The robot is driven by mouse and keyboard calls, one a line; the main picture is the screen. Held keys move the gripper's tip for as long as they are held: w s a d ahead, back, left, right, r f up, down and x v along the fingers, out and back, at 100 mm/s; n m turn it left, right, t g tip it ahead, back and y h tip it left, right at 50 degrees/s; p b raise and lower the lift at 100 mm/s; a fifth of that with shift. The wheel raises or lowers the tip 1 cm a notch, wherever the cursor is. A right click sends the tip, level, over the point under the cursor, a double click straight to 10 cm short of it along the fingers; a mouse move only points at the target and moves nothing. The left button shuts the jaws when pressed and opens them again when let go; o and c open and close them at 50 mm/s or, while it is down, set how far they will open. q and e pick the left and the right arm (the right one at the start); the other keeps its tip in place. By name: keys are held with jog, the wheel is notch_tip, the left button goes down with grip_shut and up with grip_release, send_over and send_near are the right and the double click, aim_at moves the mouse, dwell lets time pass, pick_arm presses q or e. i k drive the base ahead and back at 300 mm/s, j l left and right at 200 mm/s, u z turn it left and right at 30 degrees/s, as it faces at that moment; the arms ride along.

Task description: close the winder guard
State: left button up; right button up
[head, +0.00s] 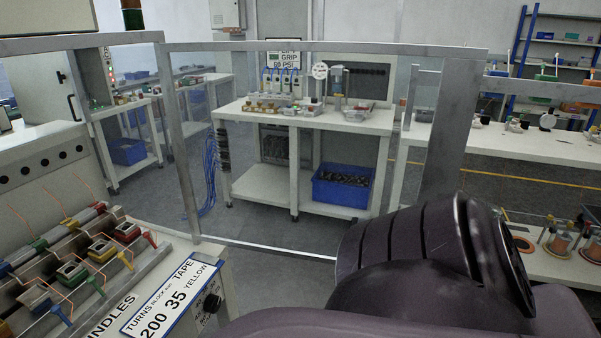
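The winder (45,165) stands at the left, with a row of spindles carrying small coils and coloured clips, and a front label about turns and tape. A clear guard panel in a grey metal frame (320,47) stands upright across the middle of the head view. Its left post (178,140) rises beside the winder and its bottom rail (265,248) runs right until my dark arm hides it. A wide grey post (446,130) stands at its right. I cannot tell the guard's exact angle to the winder. Neither gripper shows.
My dark arm link fills the lower right. Beyond the panel stands a white workbench (300,117) with a blue bin (342,186) on its lower shelf. Spools (562,243) sit on a surface at the right. Open grey floor (250,220) lies between.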

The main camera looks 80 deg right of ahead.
aim_at(463, 71)
jog(key=k+l+u, duration=0.1)
jog(key=k+l, duration=1.35)
jog(key=l, duration=0.2)
jog(key=k+l+u, duration=0.15)
jog(key=k+l, duration=0.5)
jog(key=l, duration=0.25)
jog(key=k+l+u, duration=0.1)
jog(key=l, duration=1.1)
jog(key=i+l, duration=0.15)
jog(key=l+u, duration=0.05)
jog(key=l, duration=0.05)
